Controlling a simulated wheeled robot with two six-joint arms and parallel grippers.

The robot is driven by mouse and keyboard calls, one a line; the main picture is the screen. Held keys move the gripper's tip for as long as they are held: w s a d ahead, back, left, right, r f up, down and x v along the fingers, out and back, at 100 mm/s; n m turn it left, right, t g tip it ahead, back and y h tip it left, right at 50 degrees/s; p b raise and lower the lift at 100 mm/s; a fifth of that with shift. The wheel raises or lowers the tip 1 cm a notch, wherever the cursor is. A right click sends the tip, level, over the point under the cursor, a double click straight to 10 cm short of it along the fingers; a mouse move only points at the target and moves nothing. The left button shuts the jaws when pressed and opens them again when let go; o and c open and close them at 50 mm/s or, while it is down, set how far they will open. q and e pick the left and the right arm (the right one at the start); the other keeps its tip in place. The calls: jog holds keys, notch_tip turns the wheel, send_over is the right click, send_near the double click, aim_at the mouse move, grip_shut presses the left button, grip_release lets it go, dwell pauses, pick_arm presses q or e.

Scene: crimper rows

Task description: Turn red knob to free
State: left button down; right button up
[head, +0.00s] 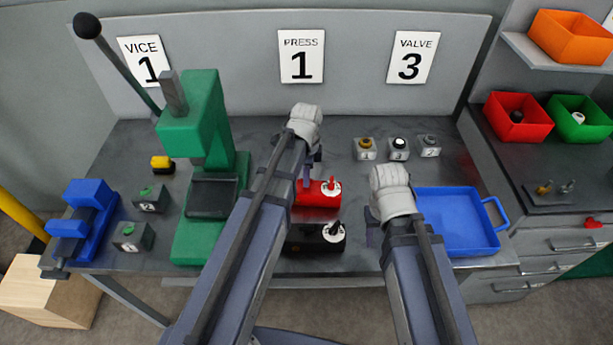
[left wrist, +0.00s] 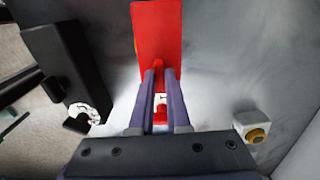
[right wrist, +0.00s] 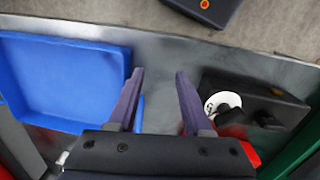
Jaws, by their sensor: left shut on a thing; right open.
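The red box (head: 316,200) stands mid-table. A white dial (head: 336,191) with a red knob (head: 331,183) is at its right end; the dial's lettering is too small to read. My left gripper (head: 309,180) is above the red box, left of the knob. In the left wrist view its fingers (left wrist: 160,73) are shut on a raised part of the red box (left wrist: 157,40); the dial and knob (left wrist: 160,115) show partly between the fingers. My right gripper (head: 372,228) is open and empty, right of the boxes; it also shows in the right wrist view (right wrist: 157,74).
A black box (head: 305,242) with its own dial and knob stands in front of the red box. A blue tray (head: 462,248) is to the right. Several numbered buttons (head: 398,148) sit behind. A green press (head: 200,120) and blue vice (head: 82,222) stand left.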

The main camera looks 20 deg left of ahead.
pick_arm(q)
jog(key=n, duration=0.4)
jog(key=shift+n, duration=0.4)
jog(key=n, duration=0.8)
jog(key=shift+n, duration=2.3)
jog(key=c, duration=0.9)
grip_release()
jog(key=shift+r, duration=0.1)
